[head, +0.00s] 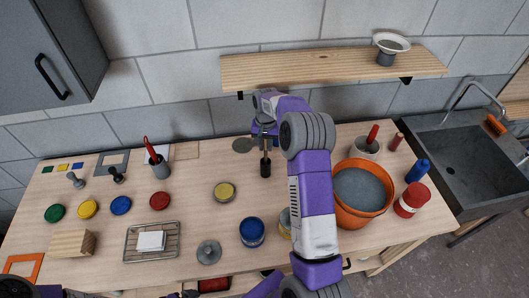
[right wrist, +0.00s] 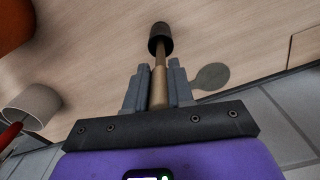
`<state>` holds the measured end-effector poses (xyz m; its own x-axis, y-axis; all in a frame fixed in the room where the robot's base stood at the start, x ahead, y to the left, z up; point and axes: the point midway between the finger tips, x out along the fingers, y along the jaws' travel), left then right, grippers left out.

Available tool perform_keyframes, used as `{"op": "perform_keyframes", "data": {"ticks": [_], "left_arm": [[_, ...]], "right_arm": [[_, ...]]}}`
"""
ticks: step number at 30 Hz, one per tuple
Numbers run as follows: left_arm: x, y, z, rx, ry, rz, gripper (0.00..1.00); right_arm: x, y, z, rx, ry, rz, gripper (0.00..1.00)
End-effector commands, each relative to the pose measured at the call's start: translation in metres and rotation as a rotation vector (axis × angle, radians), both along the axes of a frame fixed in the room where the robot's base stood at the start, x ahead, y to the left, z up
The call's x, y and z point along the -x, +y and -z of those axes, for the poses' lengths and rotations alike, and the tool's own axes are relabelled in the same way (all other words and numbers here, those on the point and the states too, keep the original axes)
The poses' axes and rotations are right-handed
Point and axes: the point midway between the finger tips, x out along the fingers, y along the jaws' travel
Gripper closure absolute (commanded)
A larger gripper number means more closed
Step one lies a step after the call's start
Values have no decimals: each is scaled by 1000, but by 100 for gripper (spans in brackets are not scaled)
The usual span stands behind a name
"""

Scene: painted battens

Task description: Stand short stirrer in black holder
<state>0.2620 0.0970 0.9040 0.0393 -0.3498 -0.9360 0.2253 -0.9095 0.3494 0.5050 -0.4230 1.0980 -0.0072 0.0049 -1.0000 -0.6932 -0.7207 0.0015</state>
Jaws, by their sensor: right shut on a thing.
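My right gripper (head: 264,138) is shut on the short stirrer, a light wooden stick (right wrist: 159,82), near the back middle of the table. In the right wrist view the stick runs out from between the two fingers (right wrist: 158,88). Its far end meets the black holder (right wrist: 159,42), a small dark cylinder. In the head view the black holder (head: 265,169) stands upright on the table below the gripper, with the stick (head: 266,150) above it. The lower end appears to be inside the holder; its depth is hidden. My left gripper is not in view.
A grey flat round patch (head: 243,145) lies beside the holder. A yellow-topped tin (head: 224,191), a blue paint pot (head: 252,232) and an orange bucket (head: 344,207) stand nearby. A wooden shelf (head: 300,70) hangs above.

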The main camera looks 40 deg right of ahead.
Motion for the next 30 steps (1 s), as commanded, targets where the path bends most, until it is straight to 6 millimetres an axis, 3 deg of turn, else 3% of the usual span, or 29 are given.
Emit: {"op": "perform_keyframes", "data": {"ticks": [10,22,23,24,27,30], "left_arm": [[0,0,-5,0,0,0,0],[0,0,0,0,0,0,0],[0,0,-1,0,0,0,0],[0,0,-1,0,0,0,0],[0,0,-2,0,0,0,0],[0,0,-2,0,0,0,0]], "right_arm": [[0,0,38,-1,1,0,100],[0,0,45,1,-2,0,100],[0,0,44,1,-2,0,75],[0,0,44,1,-2,0,69],[0,0,44,1,-2,0,53],[0,0,44,1,-2,0,52]]}}
